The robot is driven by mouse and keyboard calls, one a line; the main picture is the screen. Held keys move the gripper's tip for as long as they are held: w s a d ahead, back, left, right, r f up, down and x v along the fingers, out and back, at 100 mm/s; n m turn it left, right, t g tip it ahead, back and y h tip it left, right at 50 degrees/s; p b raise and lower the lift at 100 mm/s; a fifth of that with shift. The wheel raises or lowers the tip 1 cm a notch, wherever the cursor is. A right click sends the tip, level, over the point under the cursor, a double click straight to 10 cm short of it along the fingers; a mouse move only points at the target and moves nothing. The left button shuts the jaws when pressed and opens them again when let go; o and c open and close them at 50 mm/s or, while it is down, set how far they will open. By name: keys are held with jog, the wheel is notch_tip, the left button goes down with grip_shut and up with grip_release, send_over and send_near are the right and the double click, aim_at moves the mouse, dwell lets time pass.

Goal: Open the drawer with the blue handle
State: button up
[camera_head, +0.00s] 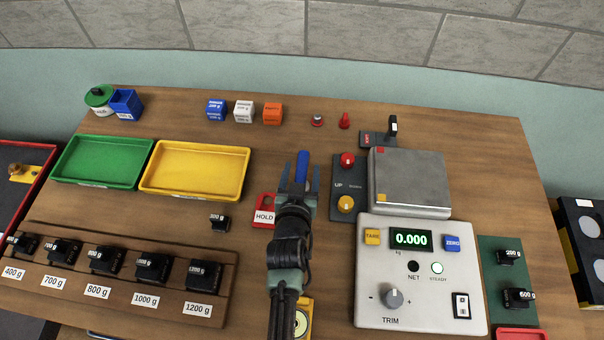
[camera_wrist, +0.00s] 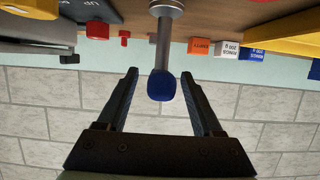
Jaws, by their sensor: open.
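My gripper (camera_head: 301,182) is open above the middle of the wooden table. In the wrist view, my gripper (camera_wrist: 159,76) has its two dark fingers on either side of a blue knob (camera_wrist: 161,88) on a grey metal shaft, with gaps on both sides. In the head view, the blue grip (camera_head: 302,164) shows between the fingers. I cannot tell its distance from them. A thin bluish bar (camera_head: 98,334) shows below the table's front edge at lower left, mostly cut off. No drawer front is clearly visible.
A scale console (camera_head: 420,318) and its steel plate (camera_head: 410,180) stand right of my arm. A red HOLD tag (camera_head: 264,202) lies close left. Yellow (camera_head: 195,194) and green (camera_head: 100,183) trays and a rack of black weights (camera_head: 226,254) are on the left.

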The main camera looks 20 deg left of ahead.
jog(key=shift+w+a+f, duration=0.15)
jog(key=shift+w+f, duration=0.05)
jog(key=shift+w, duration=0.35)
grip_shut()
